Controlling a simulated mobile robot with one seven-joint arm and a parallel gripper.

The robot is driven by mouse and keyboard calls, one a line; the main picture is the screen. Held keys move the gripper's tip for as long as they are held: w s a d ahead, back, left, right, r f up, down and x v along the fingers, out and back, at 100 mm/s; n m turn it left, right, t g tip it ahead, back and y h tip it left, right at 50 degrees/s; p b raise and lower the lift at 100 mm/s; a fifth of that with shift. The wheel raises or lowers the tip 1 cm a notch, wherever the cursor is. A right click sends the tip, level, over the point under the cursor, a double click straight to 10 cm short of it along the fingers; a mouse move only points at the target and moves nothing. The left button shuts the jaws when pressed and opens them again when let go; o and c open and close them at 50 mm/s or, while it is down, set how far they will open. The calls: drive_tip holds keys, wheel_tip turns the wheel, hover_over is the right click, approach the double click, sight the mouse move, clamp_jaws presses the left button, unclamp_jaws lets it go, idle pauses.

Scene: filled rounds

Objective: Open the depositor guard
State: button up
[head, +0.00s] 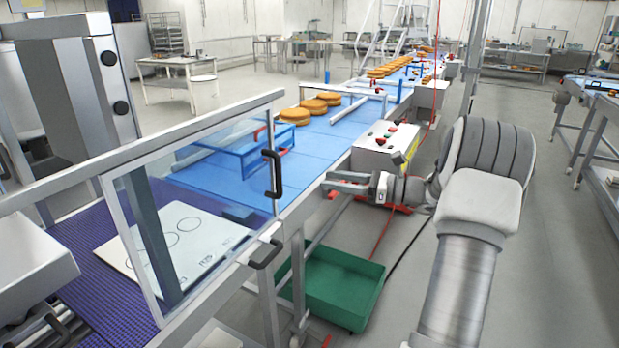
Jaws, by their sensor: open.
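The depositor guard (195,129) is a clear panel in a pale metal frame at the left, standing along the near side of the conveyor. It looks closed. A black upright handle (272,174) sits at its right end. A second black handle (265,253) is lower, by the conveyor's side rail. My gripper (329,182) is open and empty, to the right of the upright handle and apart from it. Its fingers point left. The depositor's grey column (75,95) with black knobs stands behind the guard.
A blue conveyor (320,140) carries orange-brown rounds (313,104) toward the back. A control box (385,148) with buttons stands behind my gripper. A green crate (337,285) is below, near the conveyor legs. A white board (175,240) with circles lies behind the guard.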

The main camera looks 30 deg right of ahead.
drive_tip(key=shift+v, duration=1.5)
